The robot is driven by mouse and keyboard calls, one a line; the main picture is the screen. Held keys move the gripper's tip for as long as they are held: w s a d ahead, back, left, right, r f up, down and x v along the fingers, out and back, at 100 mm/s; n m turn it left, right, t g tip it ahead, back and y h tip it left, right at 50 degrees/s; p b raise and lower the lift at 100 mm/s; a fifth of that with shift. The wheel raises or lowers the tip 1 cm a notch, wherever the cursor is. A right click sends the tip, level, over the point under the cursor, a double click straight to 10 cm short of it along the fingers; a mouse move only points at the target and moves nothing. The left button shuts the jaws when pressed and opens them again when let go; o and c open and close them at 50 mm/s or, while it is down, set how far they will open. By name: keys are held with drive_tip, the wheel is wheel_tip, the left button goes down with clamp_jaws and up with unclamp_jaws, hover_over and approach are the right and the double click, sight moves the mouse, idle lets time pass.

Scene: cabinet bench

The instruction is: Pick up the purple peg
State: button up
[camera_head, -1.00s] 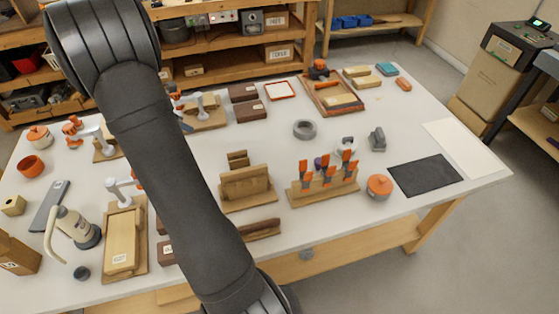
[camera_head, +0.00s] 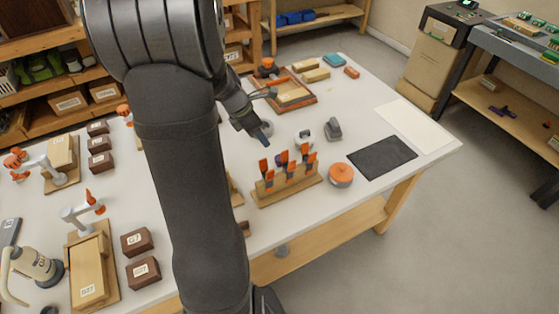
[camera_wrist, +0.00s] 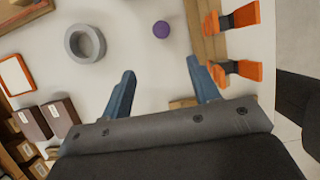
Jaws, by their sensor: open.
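The purple peg (camera_wrist: 161,29) shows in the wrist view as a small round purple top on the white table, beside a wooden rack. In the head view the peg (camera_head: 283,157) is mostly hidden behind the rack's orange-handled tools. My gripper (camera_wrist: 161,68) is open with blue fingertips spread and nothing between them. In the wrist view the peg lies beyond the fingertips, roughly in line with the gap. In the head view my gripper (camera_head: 271,116) is above the table, behind and left of the rack.
The wooden rack (camera_head: 290,188) holds several upright orange-handled tools close beside the peg. A grey ring (camera_wrist: 85,44) lies left of the peg in the wrist view. An orange round container (camera_head: 341,174) and black mat (camera_head: 382,158) are to the right.

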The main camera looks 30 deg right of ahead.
sight(279, 158)
drive_tip(key=x, duration=1.1)
drive_tip(key=f, duration=0.1)
drive_tip(key=d+f, duration=0.2)
drive_tip(key=shift+s+d+f, duration=0.1)
drive_tip(key=shift+s, duration=0.15)
drive_tip(key=shift+d+f, duration=0.25)
drive_tip(key=shift+f, duration=0.4)
drive_tip(key=c, duration=1.1)
